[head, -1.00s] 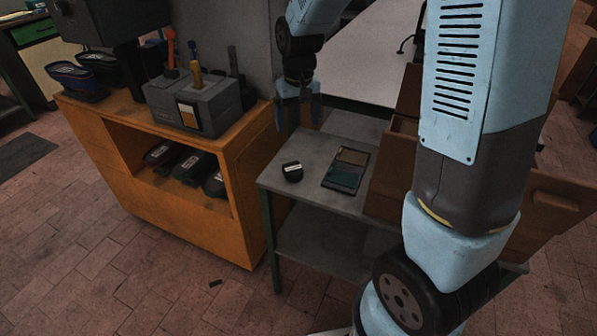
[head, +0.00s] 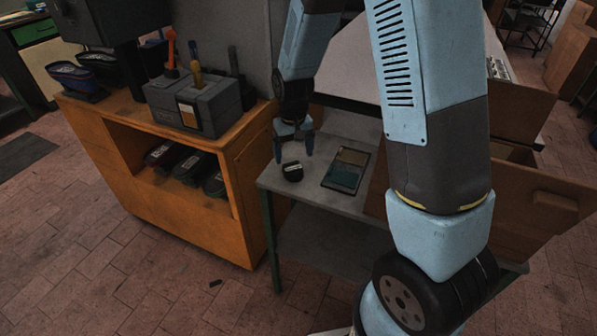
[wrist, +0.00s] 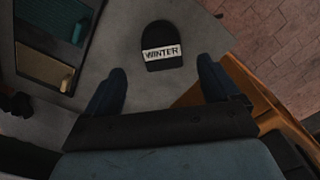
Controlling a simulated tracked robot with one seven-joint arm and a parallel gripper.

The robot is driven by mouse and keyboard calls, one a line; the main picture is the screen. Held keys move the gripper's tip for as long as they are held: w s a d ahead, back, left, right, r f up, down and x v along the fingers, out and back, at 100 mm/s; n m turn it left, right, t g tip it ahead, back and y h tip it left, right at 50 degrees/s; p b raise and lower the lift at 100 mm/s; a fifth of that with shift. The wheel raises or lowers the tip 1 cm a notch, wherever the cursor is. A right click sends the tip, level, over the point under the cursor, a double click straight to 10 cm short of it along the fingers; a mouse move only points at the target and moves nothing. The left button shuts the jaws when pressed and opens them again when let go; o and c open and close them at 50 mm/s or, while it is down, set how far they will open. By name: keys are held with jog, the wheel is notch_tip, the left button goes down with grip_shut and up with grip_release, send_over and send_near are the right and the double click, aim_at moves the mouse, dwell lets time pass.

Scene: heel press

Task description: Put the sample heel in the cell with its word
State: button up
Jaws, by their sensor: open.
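The sample heel (head: 292,171) is a small black piece lying on the grey side table (head: 327,205). In the wrist view the heel (wrist: 161,47) has a rounded end and a white label reading "WINTER". My gripper (head: 294,150) is open and empty, fingers pointing down, just above and behind the heel. In the wrist view my gripper's two fingers (wrist: 160,82) are apart, with the heel beyond their tips, roughly centred between them. A dark framed tray (head: 346,170) with a tan and a teal cell lies right of the heel. No words on the cells are readable.
An orange cabinet (head: 240,200) with several dark shoes on its shelf stands left of the table. A grey tool block (head: 195,105) with upright handles sits on it. A brown wooden box with a drawer (head: 555,200) stands at the right, partly behind my arm.

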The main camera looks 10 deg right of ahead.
aim_at(293, 168)
jog(key=f, duration=0.3)
jog(key=shift+s+a+f, duration=0.15)
jog(key=shift+s+f, duration=0.1)
jog(key=shift+s, duration=0.15)
jog(key=shift+f, duration=0.75)
jog(key=shift+c, duration=0.4)
jog(key=c, duration=1.2)
jog(key=shift+r, duration=0.15)
